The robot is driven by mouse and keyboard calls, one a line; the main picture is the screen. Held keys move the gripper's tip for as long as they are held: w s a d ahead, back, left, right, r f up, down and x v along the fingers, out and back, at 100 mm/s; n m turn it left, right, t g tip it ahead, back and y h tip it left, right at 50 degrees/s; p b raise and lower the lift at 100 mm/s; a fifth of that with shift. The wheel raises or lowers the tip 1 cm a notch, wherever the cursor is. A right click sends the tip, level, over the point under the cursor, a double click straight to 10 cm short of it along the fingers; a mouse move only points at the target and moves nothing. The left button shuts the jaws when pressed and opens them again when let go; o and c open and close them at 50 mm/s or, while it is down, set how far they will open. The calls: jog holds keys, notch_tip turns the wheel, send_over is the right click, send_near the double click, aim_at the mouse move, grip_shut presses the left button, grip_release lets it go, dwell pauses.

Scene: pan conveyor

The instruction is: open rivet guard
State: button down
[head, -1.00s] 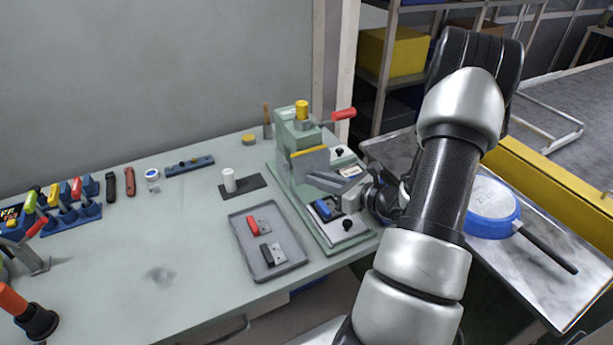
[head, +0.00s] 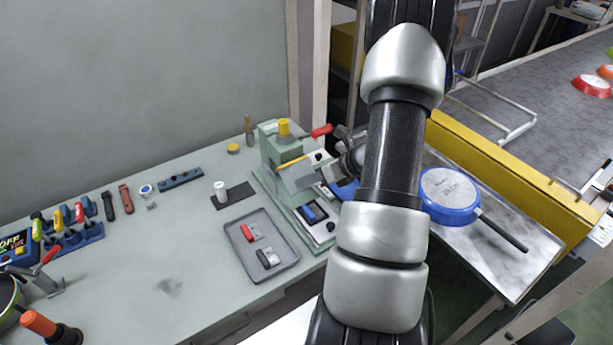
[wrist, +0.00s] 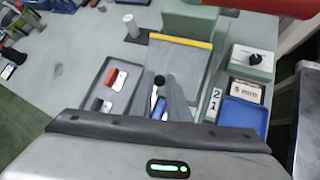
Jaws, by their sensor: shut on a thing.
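The rivet guard (head: 299,177) is a grey plate with a yellow strip along its upper edge, on the front of the green press (head: 276,145). In the wrist view the guard (wrist: 187,62) lies straight ahead, its yellow strip at the far edge. My gripper (wrist: 162,86) is at the guard's near edge, its fingers shut on a small black knob (wrist: 159,80). In the head view my arm hides part of the gripper, which is at the guard's right side. The guard looks tilted outward from the press; its exact angle is hard to tell.
A red lever (head: 322,130) sticks out of the press top. A grey tray (head: 262,279) with a red-handled and a black-handled piece lies left of the press. A blue pan (head: 449,194) lies on the right-hand table. A blue bin (wrist: 243,115) is at the right in the wrist view.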

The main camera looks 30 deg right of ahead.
aim_at(305, 187)
jog(key=r, duration=0.2)
jog(key=w+r, duration=0.1)
jog(key=r, duration=0.1)
jog(key=shift+w+r+p, duration=0.1)
jog(key=shift+w+p, duration=0.1)
jog(key=shift+p, duration=0.15)
jog(key=c, duration=2)
grip_release()
jog(key=shift+f, duration=0.25)
jog(key=shift+s, duration=0.1)
jog(key=v, duration=1.7)
jog(key=shift+s, duration=0.25)
